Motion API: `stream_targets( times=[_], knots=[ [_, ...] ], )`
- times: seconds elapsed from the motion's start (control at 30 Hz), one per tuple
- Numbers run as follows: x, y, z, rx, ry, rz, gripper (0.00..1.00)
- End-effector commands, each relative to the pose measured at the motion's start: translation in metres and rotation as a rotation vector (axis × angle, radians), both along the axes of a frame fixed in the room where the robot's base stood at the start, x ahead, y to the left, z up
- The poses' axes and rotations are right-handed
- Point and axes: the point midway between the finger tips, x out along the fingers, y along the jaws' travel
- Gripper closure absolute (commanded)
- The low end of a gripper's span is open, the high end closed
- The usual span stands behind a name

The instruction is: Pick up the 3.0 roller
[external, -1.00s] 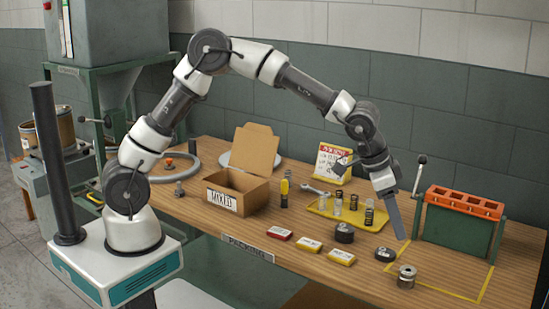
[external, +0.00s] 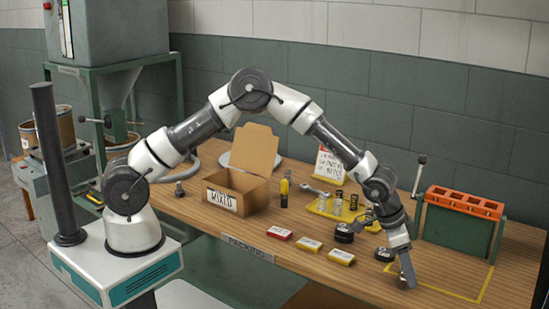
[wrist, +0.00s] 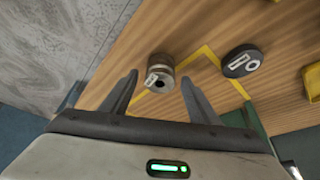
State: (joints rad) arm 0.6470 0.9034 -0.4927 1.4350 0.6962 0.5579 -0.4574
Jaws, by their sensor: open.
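A grey metal roller (wrist: 160,72) with a small white tag stands on the wooden table in the wrist view. The writing on the tag is too small to read. My gripper (wrist: 160,80) is open, with one finger on each side of the roller's line and the roller near the fingertips. I cannot tell whether the fingers touch it. In the external view my gripper (external: 406,274) is low at the table's front right, pointing down, and it mostly hides the roller.
A black disc with a white mark (wrist: 242,61) lies close by; it also shows in the external view (external: 385,254). A green stand with an orange top (external: 465,215) is to the right. The table's front edge is near.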

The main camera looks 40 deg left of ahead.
Motion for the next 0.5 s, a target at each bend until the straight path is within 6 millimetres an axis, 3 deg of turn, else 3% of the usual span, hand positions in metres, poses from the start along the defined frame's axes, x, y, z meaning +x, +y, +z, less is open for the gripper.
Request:
stream_targets(
  times=[0.33,0.5],
  knots=[
    [0.0024,-0.0037,-0.0100,0.000,-0.002,-0.001,0.45],
    [0.0023,-0.0036,-0.0099,0.001,-0.001,-0.001,0.72]
  ],
)
